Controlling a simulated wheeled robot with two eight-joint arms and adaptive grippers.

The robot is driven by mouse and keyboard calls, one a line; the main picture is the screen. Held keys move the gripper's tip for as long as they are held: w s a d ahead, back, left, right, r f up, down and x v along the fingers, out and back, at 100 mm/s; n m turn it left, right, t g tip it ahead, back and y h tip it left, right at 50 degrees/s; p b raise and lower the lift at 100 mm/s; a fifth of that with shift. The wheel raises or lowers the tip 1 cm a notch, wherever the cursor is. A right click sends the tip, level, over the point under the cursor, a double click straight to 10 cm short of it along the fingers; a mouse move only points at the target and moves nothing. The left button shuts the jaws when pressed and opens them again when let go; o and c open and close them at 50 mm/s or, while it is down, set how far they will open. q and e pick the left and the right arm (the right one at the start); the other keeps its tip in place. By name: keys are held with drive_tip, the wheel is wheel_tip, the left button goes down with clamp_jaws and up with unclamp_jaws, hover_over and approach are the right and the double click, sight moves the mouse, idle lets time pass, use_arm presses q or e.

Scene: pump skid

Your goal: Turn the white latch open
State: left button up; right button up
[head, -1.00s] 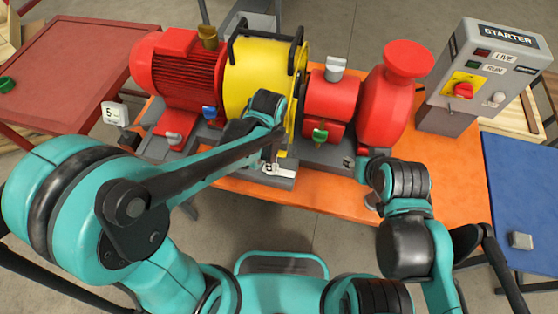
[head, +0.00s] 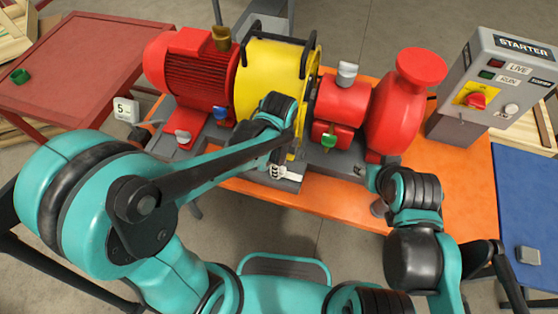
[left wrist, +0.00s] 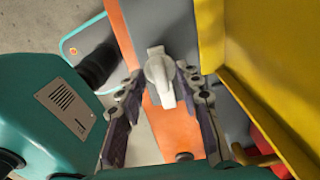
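The white latch (left wrist: 161,78) is a short handle on a dark grey plate (left wrist: 160,28). In the left wrist view it points down the picture, leaning slightly right. My left gripper (left wrist: 160,88) is open, with one finger on each side of the latch. The right finger looks close to the latch; I cannot tell whether they touch. In the head view the latch (head: 283,172) shows small at the skid's front, below the yellow guard (head: 262,75), partly hidden by my left arm.
The red motor (head: 185,75), a blue handle (head: 220,113), a green handle (head: 328,140) and the red pump (head: 400,110) stand along the skid. The starter box (head: 500,80) is at the right. Bare orange table (head: 465,180) lies at the right front.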

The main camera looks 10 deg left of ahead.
use_arm(q)
wheel_tip(320, 180, up, 12)
idle(0.4)
drive_tip(key=shift+f, duration=0.1)
idle(0.3)
drive_tip(key=s+a+f+n+t, duration=0.1)
drive_tip(key=s+a+n+t, duration=0.1)
drive_tip(key=a+n, duration=0.4)
drive_tip(key=s+a+f+n+t+b, duration=0.1)
drive_tip(key=a+n+t, duration=0.4)
drive_tip(key=n, duration=0.9)
drive_tip(key=shift+s+a+f, duration=0.15)
drive_tip(key=shift+s+a, duration=0.55)
drive_tip(key=shift+s, duration=0.1)
